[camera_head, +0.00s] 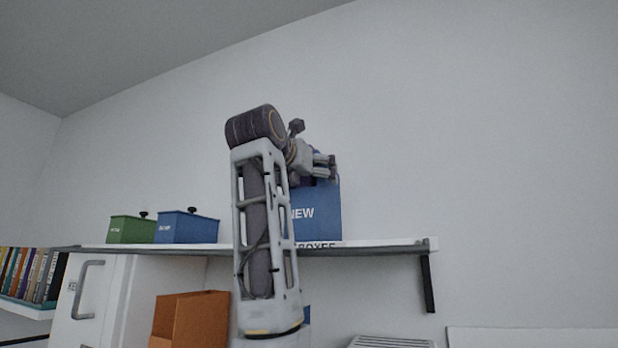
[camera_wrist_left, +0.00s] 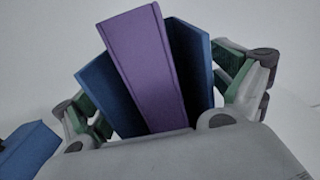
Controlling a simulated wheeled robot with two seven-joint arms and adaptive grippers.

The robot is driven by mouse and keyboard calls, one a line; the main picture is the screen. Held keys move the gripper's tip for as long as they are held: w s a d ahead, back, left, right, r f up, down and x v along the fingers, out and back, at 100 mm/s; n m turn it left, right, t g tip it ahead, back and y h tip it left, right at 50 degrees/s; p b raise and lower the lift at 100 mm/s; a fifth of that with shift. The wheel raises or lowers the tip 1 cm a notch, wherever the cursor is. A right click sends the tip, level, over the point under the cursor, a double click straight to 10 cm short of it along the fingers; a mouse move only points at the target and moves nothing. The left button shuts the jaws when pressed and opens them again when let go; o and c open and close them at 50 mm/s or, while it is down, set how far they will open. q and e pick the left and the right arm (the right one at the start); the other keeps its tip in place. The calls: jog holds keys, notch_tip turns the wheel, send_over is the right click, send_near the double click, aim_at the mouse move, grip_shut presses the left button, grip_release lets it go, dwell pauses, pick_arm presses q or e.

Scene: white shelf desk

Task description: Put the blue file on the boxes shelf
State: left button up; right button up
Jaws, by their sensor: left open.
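The blue file (camera_head: 318,212), marked NEW, stands on the shelf (camera_head: 385,246) above its BOXES label (camera_head: 317,246). My left arm covers its left part. My left gripper (camera_head: 326,166) is open at the top of the file. In the left wrist view, the blue file (camera_wrist_left: 193,62) lies between the open fingers of the gripper (camera_wrist_left: 165,95), with gaps visible at the sides. A purple piece (camera_wrist_left: 143,70) shows between its blue sides. My right gripper is not in view.
A green box (camera_head: 131,230) and a blue box (camera_head: 187,229) with dark knobs stand on the shelf to the left. An orange-brown holder (camera_head: 190,320) is below the shelf. Books (camera_head: 32,274) stand at far left. The shelf's right end is clear.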

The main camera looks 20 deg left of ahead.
pick_arm(q)
jog(key=shift+r, duration=0.1)
jog(key=s+b, duration=0.4)
jog(key=s, duration=0.8)
jog(key=shift+a, duration=0.2)
jog(key=shift+a, duration=0.1)
dwell(0.6)
